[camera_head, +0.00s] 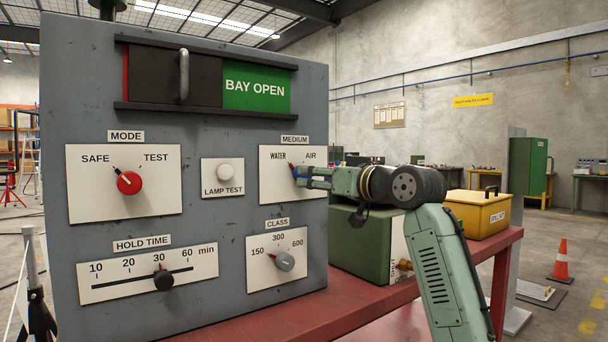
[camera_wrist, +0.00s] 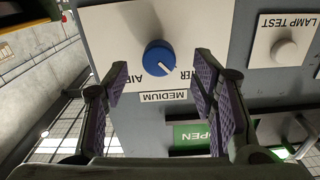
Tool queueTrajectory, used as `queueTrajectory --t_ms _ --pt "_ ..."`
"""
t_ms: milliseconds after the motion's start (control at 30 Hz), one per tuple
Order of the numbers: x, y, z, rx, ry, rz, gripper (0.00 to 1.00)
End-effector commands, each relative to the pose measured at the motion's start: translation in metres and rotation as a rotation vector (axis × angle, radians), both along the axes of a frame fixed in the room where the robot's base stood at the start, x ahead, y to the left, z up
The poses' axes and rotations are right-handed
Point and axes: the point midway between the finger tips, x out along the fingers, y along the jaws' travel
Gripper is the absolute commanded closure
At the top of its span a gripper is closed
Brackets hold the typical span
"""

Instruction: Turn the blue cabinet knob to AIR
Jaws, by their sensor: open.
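The blue knob (camera_wrist: 160,57) sits on the white MEDIUM plate (camera_head: 277,187) of the grey cabinet. In the wrist view, which is upside down, its white pointer line aims at WATER, and AIR is on the other side. In the head view the blue knob (camera_head: 295,170) is partly hidden by my gripper (camera_head: 308,178). My gripper is open, with its purple-padded fingers (camera_wrist: 160,76) on either side of the knob in the wrist view. Gaps show between knob and pads, and I cannot tell how far the tips are from the plate.
The cabinet also bears a red MODE knob (camera_head: 129,182), a LAMP TEST button (camera_head: 224,172), a grey CLASS knob (camera_head: 285,261), a HOLD TIME slider (camera_head: 163,280) and a door handle (camera_head: 184,74). A green box (camera_head: 362,250) stands on the red table right of the cabinet, below my arm.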

Motion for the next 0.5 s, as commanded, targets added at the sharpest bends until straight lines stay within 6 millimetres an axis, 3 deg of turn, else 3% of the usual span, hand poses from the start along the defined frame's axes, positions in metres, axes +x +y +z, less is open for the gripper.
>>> queueTrajectory --t_ms 200,500 --pt "0.032 0.024 0.002 -0.001 0.001 0.000 0.48" --pt "0.049 0.036 0.000 0.000 -0.001 0.001 0.48"
